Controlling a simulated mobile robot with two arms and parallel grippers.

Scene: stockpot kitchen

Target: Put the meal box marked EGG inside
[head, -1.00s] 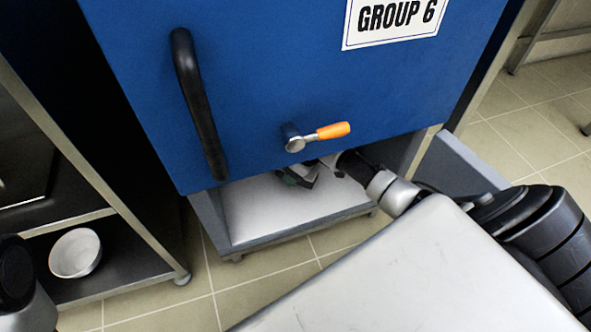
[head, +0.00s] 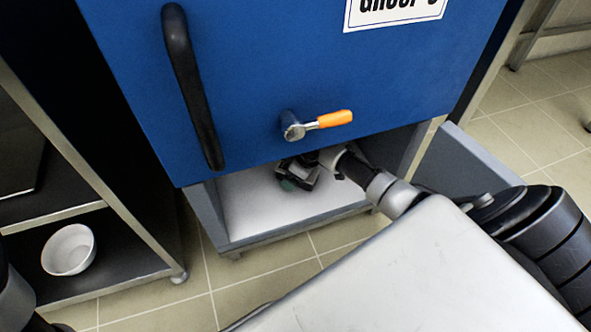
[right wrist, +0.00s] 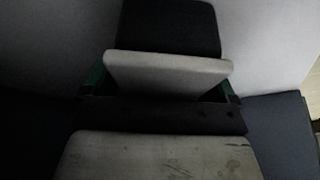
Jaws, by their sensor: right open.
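No meal box marked EGG can be made out in either view. In the head view a blue cabinet front (head: 270,70) has a black handle (head: 190,85) and an orange-tipped lever (head: 318,122). Below it is an open compartment with a pale floor (head: 255,212). My right gripper (head: 296,181) reaches in from the right under the blue front, open, just above that floor. It is partly hidden by the front's lower edge. The right wrist view is dark, with grey slabs and green edges close up; I see nothing held there. My left gripper is out of view.
A grey panel (head: 462,170) stands out at the compartment's right. A steel shelf unit at left holds a white bowl (head: 69,249) on its low shelf (head: 115,268). A white label (head: 394,11) is cut off at the top. Tiled floor is free between shelf and compartment.

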